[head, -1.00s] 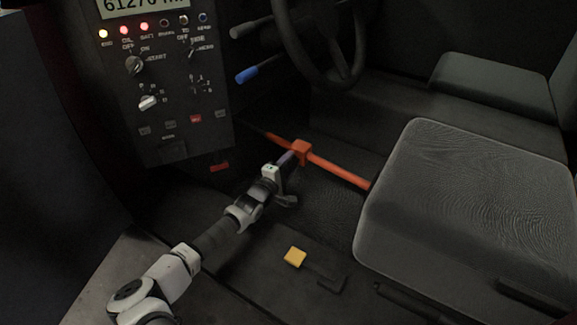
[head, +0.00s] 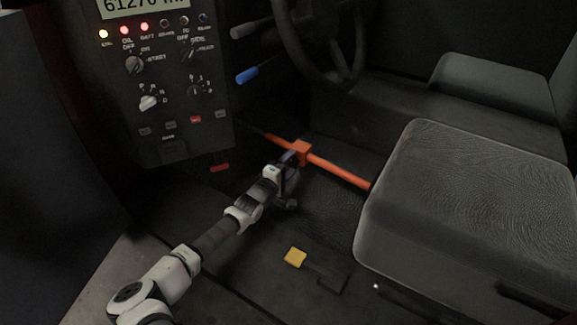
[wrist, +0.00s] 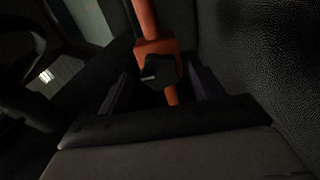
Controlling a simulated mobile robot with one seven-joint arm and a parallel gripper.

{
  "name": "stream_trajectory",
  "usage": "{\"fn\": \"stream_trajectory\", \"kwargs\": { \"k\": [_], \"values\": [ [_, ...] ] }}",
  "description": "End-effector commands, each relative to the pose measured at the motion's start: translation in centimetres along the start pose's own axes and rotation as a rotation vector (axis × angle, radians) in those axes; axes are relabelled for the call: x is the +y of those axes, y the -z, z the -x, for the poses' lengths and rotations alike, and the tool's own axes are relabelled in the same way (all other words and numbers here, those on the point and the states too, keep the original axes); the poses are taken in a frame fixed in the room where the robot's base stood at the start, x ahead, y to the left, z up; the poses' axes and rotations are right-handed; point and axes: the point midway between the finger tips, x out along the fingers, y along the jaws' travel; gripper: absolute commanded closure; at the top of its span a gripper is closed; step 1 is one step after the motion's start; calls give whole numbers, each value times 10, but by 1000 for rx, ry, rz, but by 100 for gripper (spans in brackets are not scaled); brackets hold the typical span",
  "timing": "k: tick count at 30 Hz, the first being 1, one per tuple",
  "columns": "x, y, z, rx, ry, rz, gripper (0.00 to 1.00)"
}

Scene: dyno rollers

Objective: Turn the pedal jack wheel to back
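The pedal jack is an orange bar (head: 338,173) with an orange block (head: 301,150) on it, running across the footwell between the console and the seat. In the wrist view, the block (wrist: 156,46) carries a dark wheel or knob (wrist: 160,71) on its near side. My gripper (wrist: 161,88) is open, with one dark purplish finger on each side of the wheel. I cannot tell whether either finger touches it. In the head view, my gripper (head: 290,160) reaches the block from the lower left and hides the wheel.
The seat (head: 465,195) stands close to the right of the bar. The steering wheel (head: 330,60) and a blue-tipped lever (head: 247,75) are above. The control console (head: 165,85) is at the left. A yellow pad (head: 295,257) lies on the floor below the arm.

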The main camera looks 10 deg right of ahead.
Motion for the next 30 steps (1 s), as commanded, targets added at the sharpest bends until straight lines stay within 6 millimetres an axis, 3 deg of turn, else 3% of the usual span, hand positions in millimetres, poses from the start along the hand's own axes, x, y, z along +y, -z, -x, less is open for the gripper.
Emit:
{"fn": "stream_trajectory", "kwargs": {
  "k": [8,13,30],
  "values": [
    [0,0,0,0,-1,1,32],
    [1,1,11,1,-1,1,32],
    [1,1,121,1,0,-1,32]
  ]
}}
